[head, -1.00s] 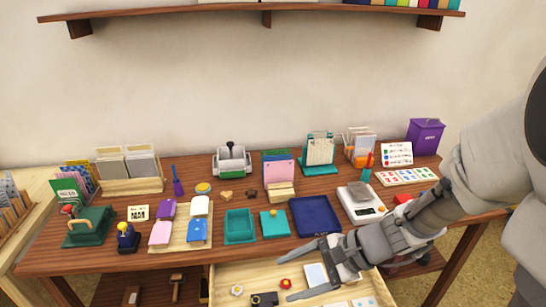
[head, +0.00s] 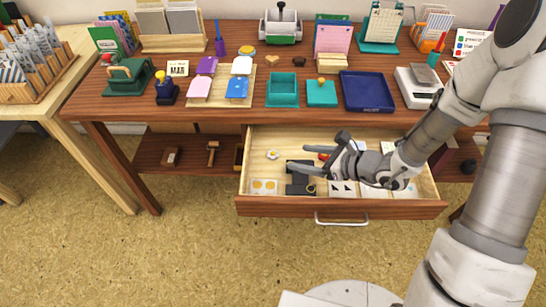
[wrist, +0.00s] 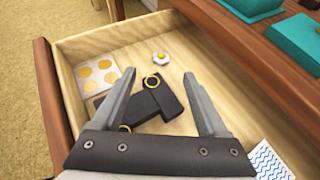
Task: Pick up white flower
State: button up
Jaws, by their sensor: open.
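The white flower (head: 272,154), small with a yellow centre, lies on the floor of the open drawer (head: 338,207), towards its back left. It also shows in the wrist view (wrist: 161,59), beyond and between the fingertips, with nothing touching it. My gripper (head: 298,162) is open and empty above the drawer, to the right of the flower in the head view. In the wrist view my gripper's fingers (wrist: 159,74) point towards the flower, with black items between them.
Black items (wrist: 152,105) with a yellow ring lie close to the flower. A card with yellow dots (wrist: 97,75) lies near the drawer's left side. Drawer walls and the tabletop edge (head: 250,119) bound the space. A red item (head: 323,156) sits partly behind my gripper.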

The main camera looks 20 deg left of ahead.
aim_at(273, 152)
jog(key=b+x, duration=0.3)
jog(key=x, duration=0.7)
jog(key=shift+w+d, duration=0.1)
jog(key=shift+w, duration=0.05)
grip_shut()
